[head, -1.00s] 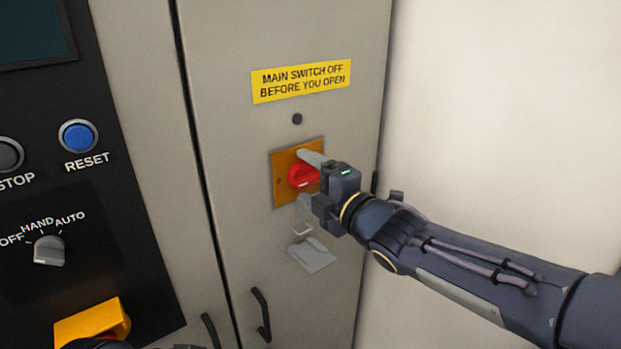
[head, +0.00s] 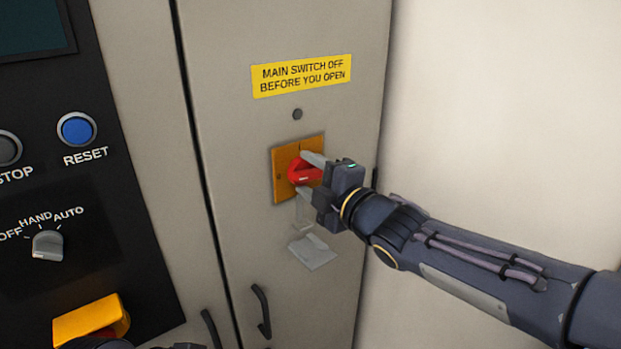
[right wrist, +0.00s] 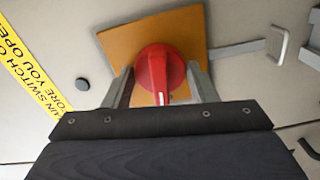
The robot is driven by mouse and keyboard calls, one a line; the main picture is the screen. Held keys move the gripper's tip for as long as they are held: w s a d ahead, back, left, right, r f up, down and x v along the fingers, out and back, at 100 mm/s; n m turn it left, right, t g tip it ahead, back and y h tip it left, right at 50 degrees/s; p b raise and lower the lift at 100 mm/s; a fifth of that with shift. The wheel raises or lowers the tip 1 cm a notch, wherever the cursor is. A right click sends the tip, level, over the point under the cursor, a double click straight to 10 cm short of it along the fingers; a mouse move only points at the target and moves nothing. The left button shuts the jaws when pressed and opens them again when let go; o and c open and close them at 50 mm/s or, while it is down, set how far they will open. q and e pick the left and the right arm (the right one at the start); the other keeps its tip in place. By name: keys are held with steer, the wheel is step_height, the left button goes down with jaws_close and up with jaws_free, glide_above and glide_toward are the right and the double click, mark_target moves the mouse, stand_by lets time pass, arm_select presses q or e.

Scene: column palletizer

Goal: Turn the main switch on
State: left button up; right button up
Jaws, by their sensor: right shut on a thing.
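The main switch is a red rotary handle (head: 303,172) on an orange-yellow square plate (head: 281,190) on the grey cabinet door. My right gripper (head: 311,175) comes in from the right, with one finger above the handle and one below. In the right wrist view its two grey fingers are shut on the sides of the red handle (right wrist: 158,70), in front of the plate (right wrist: 120,45). A white mark shows on the handle. Only dark parts, perhaps of my left arm, show at the bottom edge of the head view; no left fingertips show.
A grey hasp-like piece (head: 312,252) hangs below the plate. A yellow warning label (head: 301,76) is above it. At left, a black panel holds a blue reset button (head: 77,129), a selector knob (head: 48,245) and a yellow box (head: 91,318). Door handles (head: 261,311) are below.

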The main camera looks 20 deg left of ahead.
steer(key=m+b, duration=0.1)
steer(key=m, duration=0.3)
steer(key=shift+f+m, duration=0.1)
steer(key=shift+m, duration=0.2)
steer(key=m+b, duration=0.1)
steer(key=m, duration=0.3)
steer(key=shift+m, duration=0.3)
steer(key=m+b, duration=0.1)
steer(key=m, duration=0.2)
steer(key=shift+m+b, duration=0.85)
steer(key=shift+m, duration=0.95)
steer(key=o, duration=1)
steer(key=shift+d, duration=0.1)
